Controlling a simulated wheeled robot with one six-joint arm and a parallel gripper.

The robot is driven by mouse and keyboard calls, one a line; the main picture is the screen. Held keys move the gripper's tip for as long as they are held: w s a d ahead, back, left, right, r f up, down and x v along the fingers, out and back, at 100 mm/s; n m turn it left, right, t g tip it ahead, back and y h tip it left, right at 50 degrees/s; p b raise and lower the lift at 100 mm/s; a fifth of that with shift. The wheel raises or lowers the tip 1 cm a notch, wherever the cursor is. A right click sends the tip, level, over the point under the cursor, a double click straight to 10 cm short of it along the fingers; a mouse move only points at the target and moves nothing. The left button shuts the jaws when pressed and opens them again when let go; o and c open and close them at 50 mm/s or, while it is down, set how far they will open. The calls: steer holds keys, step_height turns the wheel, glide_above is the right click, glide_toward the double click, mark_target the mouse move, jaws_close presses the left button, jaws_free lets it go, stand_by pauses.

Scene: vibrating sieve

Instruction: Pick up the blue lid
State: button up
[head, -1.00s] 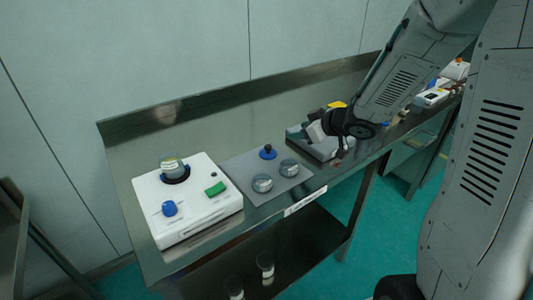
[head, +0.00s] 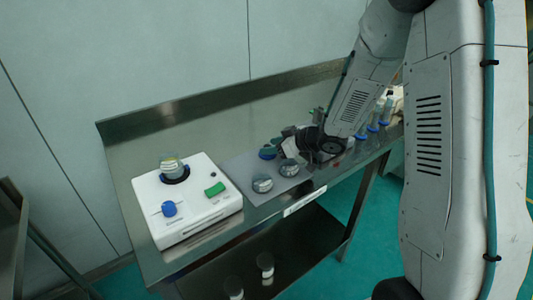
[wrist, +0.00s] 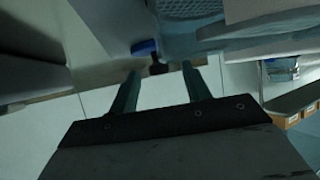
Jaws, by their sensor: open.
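The blue lid (head: 267,154) lies on the grey mat (head: 236,165), partly hidden in the head view by my gripper (head: 281,143). In the wrist view, the blue edge of the lid (wrist: 144,47) shows just beyond the fingertips, with its dark knob (wrist: 158,68) in line with the gap between them. My gripper (wrist: 160,70) is open, with one finger on either side of that gap. I cannot tell whether the knob is between the fingers or still beyond them. Nothing is held.
Two round metal pieces, one nearer (head: 262,184) and one further right (head: 289,168), sit close by on the mat. The white sieve machine (head: 200,218) with a blue knob and green button stands at left. Several blue-based tubes (head: 384,110) stand at right. A raised back edge borders the bench.

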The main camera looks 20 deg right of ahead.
jaws_close()
steer(key=shift+r, duration=0.1)
